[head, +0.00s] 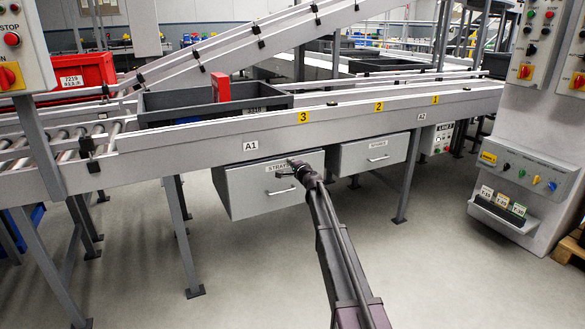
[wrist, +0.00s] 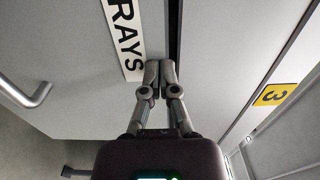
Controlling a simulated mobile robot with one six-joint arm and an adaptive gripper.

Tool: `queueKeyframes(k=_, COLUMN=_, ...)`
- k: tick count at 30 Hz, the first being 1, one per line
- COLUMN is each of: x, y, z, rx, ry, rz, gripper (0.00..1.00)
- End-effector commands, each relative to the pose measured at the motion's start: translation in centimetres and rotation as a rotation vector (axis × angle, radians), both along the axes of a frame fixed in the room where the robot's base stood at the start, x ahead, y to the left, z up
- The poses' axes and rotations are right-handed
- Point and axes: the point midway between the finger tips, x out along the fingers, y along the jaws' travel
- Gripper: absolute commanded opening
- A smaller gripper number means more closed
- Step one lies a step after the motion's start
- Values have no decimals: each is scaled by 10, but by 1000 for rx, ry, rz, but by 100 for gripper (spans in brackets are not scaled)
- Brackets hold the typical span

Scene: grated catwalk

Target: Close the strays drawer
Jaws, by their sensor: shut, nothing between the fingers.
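The strays drawer (head: 262,195) hangs under the conveyor rail below the A1 tag. Its grey front has a STRAYS label and a bar handle (head: 281,191). The front stands forward of the neighbouring drawer, and its left side wall shows, so it looks partly open. My gripper (head: 291,164) is at the upper right of the front, beside the label. In the wrist view the shut, empty fingertips (wrist: 161,66) are at the end of the STRAYS label (wrist: 122,38), by the front's top edge. A dark gap lies beyond that edge. I cannot tell whether the fingertips touch the front.
A second closed-looking drawer (head: 372,153) is to the right. The conveyor rail (head: 350,112) runs just above both drawers. A support leg (head: 182,240) stands left of the strays drawer. A control cabinet (head: 530,190) stands at right. The floor in front is clear.

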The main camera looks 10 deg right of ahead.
Motion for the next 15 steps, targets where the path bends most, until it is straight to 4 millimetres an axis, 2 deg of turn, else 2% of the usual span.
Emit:
queueKeyframes(k=4, x=11, y=3, z=0, rx=0, ry=0, rz=0, gripper=0)
queueKeyframes(k=15, x=16, y=5, z=0, rx=0, ry=0, rz=0, gripper=0)
